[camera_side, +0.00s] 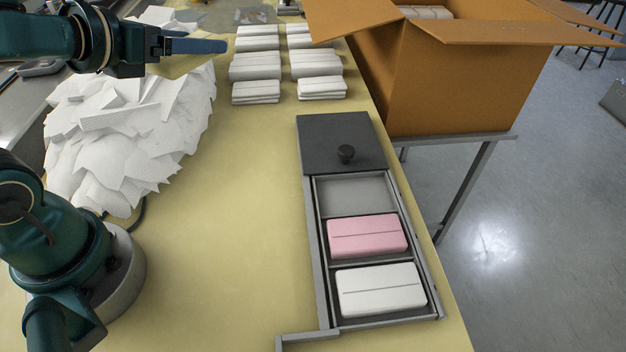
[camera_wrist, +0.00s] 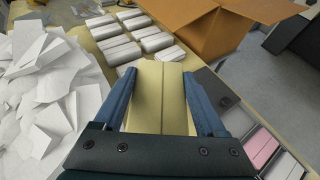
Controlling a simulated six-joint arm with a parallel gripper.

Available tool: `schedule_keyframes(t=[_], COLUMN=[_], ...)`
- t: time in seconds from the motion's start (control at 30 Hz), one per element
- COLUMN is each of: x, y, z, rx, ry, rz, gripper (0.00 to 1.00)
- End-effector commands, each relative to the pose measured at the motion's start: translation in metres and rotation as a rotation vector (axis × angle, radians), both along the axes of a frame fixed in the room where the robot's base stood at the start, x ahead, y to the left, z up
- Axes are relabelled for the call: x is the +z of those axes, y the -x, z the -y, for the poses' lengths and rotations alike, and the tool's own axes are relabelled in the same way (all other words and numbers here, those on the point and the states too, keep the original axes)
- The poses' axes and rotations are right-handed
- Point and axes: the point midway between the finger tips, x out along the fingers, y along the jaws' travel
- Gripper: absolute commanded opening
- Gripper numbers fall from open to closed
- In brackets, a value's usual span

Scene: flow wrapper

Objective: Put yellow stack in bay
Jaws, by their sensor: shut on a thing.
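My gripper (camera_side: 220,46) is shut on the yellow stack (camera_wrist: 160,98), which lies between the two blue fingers in the wrist view. In the side view the yellow stack (camera_side: 178,67) is partly hidden by the fingers, held up near the white paper heap at the upper left. The grey bay tray (camera_side: 322,268) is far to the right of and nearer than my gripper. One bay (camera_side: 356,196) is empty, beside the dark lid (camera_side: 338,133) with its black knob. A pink stack (camera_side: 367,237) and a white stack (camera_side: 381,288) fill the two nearer bays.
A heap of loose white sheets (camera_side: 130,140) lies left on the yellow table (camera_side: 235,220). Several white stacks (camera_side: 256,67) stand in two rows at the back. An open cardboard box (camera_side: 460,85) stands beyond the table's right edge. The table's middle is clear.

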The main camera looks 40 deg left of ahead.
Motion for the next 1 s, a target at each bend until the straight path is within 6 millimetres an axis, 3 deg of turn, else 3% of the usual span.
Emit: schedule_keyframes(t=[0.23, 1.0], x=[-0.003, 0.020], y=[0.000, -0.016], z=[0.031, 0.050], rx=[-0.159, -0.138], ry=[0.009, 0.008], rz=[0.019, 0.026], gripper=[0.14, 0.14])
